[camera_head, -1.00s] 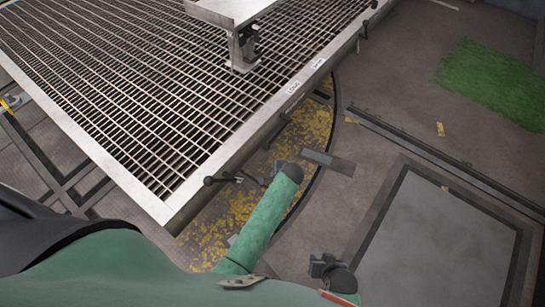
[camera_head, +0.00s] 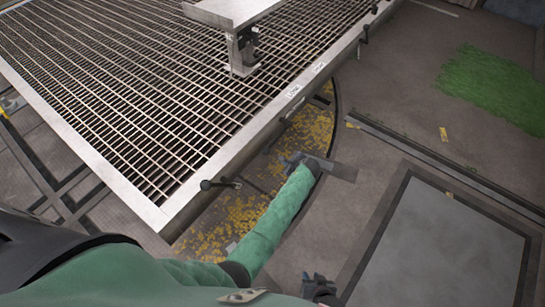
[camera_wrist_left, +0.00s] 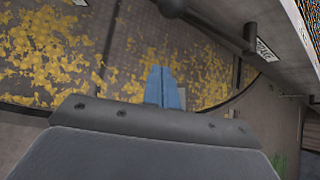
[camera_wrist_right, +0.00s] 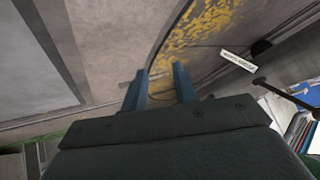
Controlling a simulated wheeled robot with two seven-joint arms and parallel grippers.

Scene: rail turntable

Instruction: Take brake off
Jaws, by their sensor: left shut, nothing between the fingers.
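A lever with a black knob (camera_head: 206,185) sticks out from the near edge of the turntable (camera_head: 160,215). A black knob (camera_wrist_left: 172,6) also shows at the top of the left wrist view, beyond the fingers. My left gripper (camera_head: 288,158) is right of the near lever, just off the turntable's side and apart from the lever. Its blue fingers (camera_wrist_left: 161,72) are together and empty. My right gripper (camera_head: 320,282) is low in the head view, away from the turntable. Its fingers (camera_wrist_right: 160,75) are apart with nothing between them.
Another dark lever (camera_head: 363,35) sits farther along the same edge, with white labels (camera_head: 293,91) between. A metal post (camera_head: 242,50) stands on the grating. A yellow-flecked curved strip (camera_head: 235,215) runs under the edge. The floor to the right is mostly clear, with a grey panel (camera_head: 450,245).

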